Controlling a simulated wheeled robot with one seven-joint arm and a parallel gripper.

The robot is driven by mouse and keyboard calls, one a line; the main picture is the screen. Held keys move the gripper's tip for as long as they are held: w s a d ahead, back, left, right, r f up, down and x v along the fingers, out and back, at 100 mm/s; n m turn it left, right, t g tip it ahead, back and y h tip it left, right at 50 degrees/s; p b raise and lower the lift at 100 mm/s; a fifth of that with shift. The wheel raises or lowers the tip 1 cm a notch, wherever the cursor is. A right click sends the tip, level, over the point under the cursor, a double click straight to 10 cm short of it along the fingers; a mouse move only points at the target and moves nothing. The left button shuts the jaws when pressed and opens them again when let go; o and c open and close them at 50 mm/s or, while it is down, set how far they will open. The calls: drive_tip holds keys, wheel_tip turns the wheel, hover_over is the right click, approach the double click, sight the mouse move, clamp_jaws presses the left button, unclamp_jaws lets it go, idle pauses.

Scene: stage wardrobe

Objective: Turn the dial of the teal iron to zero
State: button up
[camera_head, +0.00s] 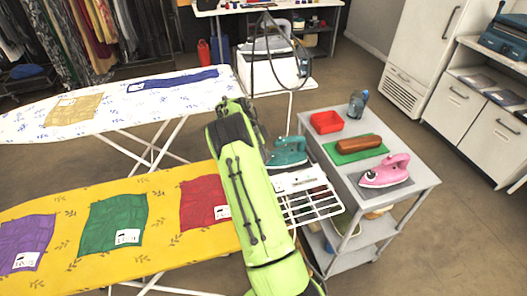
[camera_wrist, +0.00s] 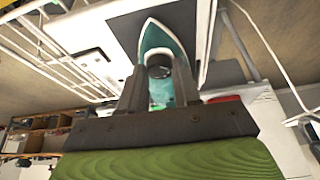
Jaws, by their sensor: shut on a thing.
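The teal iron (camera_head: 288,150) stands just behind the white panel of the wire rack, beside the cart, partly hidden by my lime-green arm. In the wrist view the teal iron (camera_wrist: 156,38) points its tip toward the top of the picture. Its round dark dial (camera_wrist: 159,72) lies between my fingers. My gripper (camera_wrist: 160,74) is shut on the dial, one dark finger on each side. The dial's marks cannot be read. In the head view my gripper is hidden behind my arm.
The yellow ironing board (camera_head: 160,213) lies left. The wire rack (camera_head: 313,203) is close below the iron.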

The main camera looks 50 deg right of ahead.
drive_tip(key=shift+n+b, duration=0.3)
drive_tip(key=n+b, duration=0.1)
drive_tip(key=n+t+b, duration=0.1)
drive_tip(key=n, duration=0.1)
drive_tip(key=shift+s+f+t+h, duration=0.1)
drive_tip(key=shift+s+t+h, duration=0.05)
drive_tip(key=shift+t+h, duration=0.2)
drive_tip(key=shift+s+n+t+b, duration=0.15)
drive_tip(key=shift+n+t+b, duration=0.4)
drive_tip(key=shift+n+b, duration=0.85)
drive_tip(key=shift+n+p, duration=0.4)
drive_tip(key=shift+n, duration=0.1)
drive_tip(key=o, duration=1.1)
drive_tip(key=shift+a, duration=0.1)
drive_tip(key=p+v, duration=0.3)
drive_tip(key=v, duration=1.3)
